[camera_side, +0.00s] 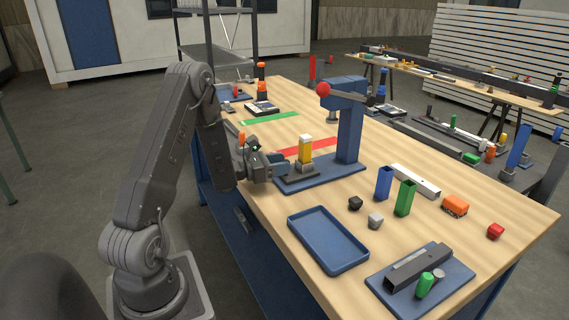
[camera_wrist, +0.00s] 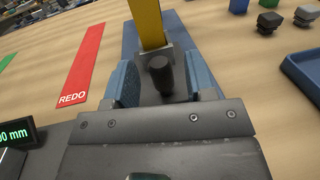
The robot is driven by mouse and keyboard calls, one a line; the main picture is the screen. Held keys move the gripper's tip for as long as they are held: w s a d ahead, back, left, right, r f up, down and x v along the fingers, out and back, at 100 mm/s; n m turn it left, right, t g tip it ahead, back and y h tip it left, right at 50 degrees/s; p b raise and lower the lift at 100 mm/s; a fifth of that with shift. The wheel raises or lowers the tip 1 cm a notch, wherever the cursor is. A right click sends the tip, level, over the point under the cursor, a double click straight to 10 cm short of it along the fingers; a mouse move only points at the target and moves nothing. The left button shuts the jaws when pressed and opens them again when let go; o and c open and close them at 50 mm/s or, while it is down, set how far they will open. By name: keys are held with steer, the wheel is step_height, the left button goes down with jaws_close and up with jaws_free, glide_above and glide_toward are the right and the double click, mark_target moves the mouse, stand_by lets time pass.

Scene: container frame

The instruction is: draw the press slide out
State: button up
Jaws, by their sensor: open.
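The blue press (camera_side: 350,130) stands on the bench with a red ball on its lever. On its base plate (camera_side: 325,178) sits the grey press slide (camera_side: 306,168), carrying an upright yellow block (camera_side: 306,150) with a white top. In the wrist view the slide (camera_wrist: 180,62) has a dark round handle (camera_wrist: 160,72) on the near side, below the yellow block (camera_wrist: 148,22). My gripper (camera_side: 278,163) is at the plate's left edge. In the wrist view its blue fingers (camera_wrist: 164,84) are open on either side of the handle, with gaps showing.
A red REDO strip (camera_wrist: 82,65) and a green strip (camera_side: 268,117) lie beyond the press. An empty blue tray (camera_side: 328,241), blue and green square tubes (camera_side: 404,198) and small blocks (camera_side: 375,221) lie nearer. A display (camera_wrist: 15,134) shows at the wrist view's left.

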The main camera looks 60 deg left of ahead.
steer(key=s, duration=0.3)
steer(key=s+a, duration=0.1)
steer(key=s, duration=0.6)
steer(key=shift+s+a, duration=0.2)
steer(key=shift+a, duration=0.1)
steer(key=shift+w+d+r+h, duration=0.2)
steer(key=shift+d+h, duration=0.1)
steer(key=w+d+r+m+g+h, duration=0.1)
steer(key=d+r+m+g+h, duration=0.35)
steer(key=d+m, duration=0.5)
steer(key=w+d+r+m+g+h, duration=0.1)
steer(key=d+r+m+g+h, duration=0.45)
steer(key=d, duration=0.65)
steer(key=s+d+r+m+g+y, duration=0.1)
steer(key=s+d+r+m+y, duration=0.1)
steer(key=s+d+m+y, duration=0.3)
steer(key=s+d+r+m+g+y, duration=0.1)
steer(key=s+d+r+m+y, duration=0.2)
steer(key=s+m+y, duration=0.4)
steer(key=d+m+y, duration=0.1)
steer(key=m, duration=0.6)
steer(key=shift+s+d, duration=0.3)
steer(key=shift+d, duration=0.05)
